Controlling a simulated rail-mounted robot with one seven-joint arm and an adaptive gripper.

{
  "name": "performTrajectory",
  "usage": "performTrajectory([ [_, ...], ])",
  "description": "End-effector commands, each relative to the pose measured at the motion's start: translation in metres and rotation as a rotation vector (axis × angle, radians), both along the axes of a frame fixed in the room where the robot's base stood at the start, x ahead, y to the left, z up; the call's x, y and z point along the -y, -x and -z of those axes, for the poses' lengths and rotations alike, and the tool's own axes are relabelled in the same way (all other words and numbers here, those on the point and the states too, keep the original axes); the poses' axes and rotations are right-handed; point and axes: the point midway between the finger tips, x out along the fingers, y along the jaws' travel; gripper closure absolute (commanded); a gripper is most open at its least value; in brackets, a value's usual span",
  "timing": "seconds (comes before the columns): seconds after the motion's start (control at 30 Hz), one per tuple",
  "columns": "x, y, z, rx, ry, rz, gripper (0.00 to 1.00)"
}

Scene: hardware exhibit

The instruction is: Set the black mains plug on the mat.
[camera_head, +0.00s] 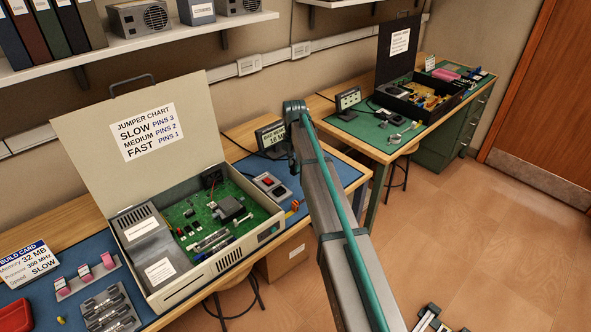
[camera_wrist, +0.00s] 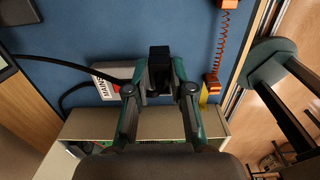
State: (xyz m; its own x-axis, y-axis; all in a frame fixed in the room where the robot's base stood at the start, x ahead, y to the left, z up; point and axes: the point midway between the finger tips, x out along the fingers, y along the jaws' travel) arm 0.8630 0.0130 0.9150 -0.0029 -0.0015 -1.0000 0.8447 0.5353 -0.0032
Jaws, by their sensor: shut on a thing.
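In the wrist view my gripper (camera_wrist: 160,72) is shut on the black mains plug (camera_wrist: 159,52), which sits between the fingertips. Below it in that view is the blue mat (camera_wrist: 100,42); I cannot tell whether the plug touches the mat. A pale box marked MAINS (camera_wrist: 107,86) lies on the mat beside and partly behind the left finger. In the head view the mains box (camera_head: 270,187) shows a red switch, and the mat (camera_head: 338,172) shows beside my arm. My gripper and the plug are hidden in the head view.
An open beige computer case (camera_head: 205,235) stands left of the mains box; its edge (camera_wrist: 160,126) is under my gripper in the wrist view. A red coiled cord (camera_wrist: 224,35) lies at right. A small display (camera_head: 270,137) stands behind. Bare mat shows at the top of the wrist view.

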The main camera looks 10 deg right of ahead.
Motion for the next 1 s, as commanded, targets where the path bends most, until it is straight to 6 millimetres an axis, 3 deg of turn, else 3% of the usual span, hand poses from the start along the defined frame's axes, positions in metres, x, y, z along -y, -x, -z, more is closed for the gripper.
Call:
performTrajectory([
  [0.1, 0.004, -0.014, 0.014, -0.001, 0.001, 0.0, 0.97],
  [0.47, 0.008, -0.03, 0.035, -0.001, 0.001, 0.001, 0.97],
  [0.73, 0.008, -0.027, 0.063, 0.0, 0.0, 0.0, 0.97],
  [1.0, 0.008, -0.027, 0.065, 0.001, 0.0, 0.0, 0.97],
])
